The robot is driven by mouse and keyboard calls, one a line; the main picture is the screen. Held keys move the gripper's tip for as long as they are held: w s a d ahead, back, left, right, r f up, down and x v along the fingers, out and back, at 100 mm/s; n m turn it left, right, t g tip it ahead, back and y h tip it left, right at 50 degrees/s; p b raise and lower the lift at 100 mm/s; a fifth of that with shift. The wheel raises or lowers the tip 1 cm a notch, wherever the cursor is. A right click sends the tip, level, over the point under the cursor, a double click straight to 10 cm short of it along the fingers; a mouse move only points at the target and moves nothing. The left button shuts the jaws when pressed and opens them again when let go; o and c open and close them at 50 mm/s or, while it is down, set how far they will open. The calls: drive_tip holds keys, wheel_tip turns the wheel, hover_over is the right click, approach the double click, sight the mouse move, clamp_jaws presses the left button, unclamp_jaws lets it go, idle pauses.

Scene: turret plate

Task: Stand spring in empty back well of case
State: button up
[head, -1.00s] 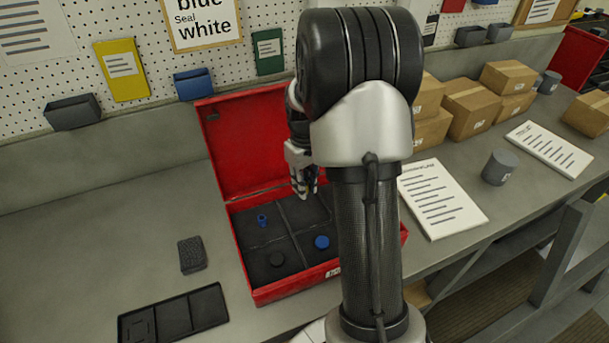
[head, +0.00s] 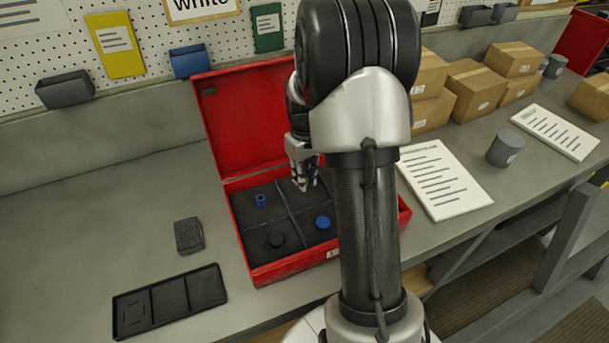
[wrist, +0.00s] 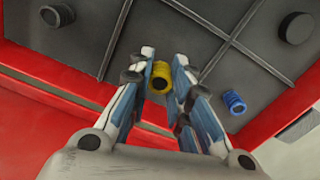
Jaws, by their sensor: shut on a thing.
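In the wrist view my gripper (wrist: 161,78) is shut on a yellow spring (wrist: 161,72), which lies between the fingertips. I cannot tell whether its lower end touches the well floor. A blue spring (head: 261,201) stands in the back left well; it also shows in the wrist view (wrist: 233,101).
The raised red lid (head: 240,120) stands behind the wells. A dark foam block (head: 189,236) and a black compartment tray (head: 172,302) lie left of the case. A white sheet (head: 440,180) and cardboard boxes (head: 470,90) are on the right.

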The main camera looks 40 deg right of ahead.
drive_tip(key=shift+f, duration=0.2)
drive_tip(key=shift+f+b, duration=0.45)
drive_tip(key=shift+f, duration=0.05)
drive_tip(key=shift+f+b, duration=0.35)
drive_tip(key=shift+f, duration=0.45)
idle(1.4)
drive_tip(key=o, duration=0.9)
drive_tip(key=shift+o, duration=0.2)
wheel_tip(320, 180, up, 12)
idle(0.4)
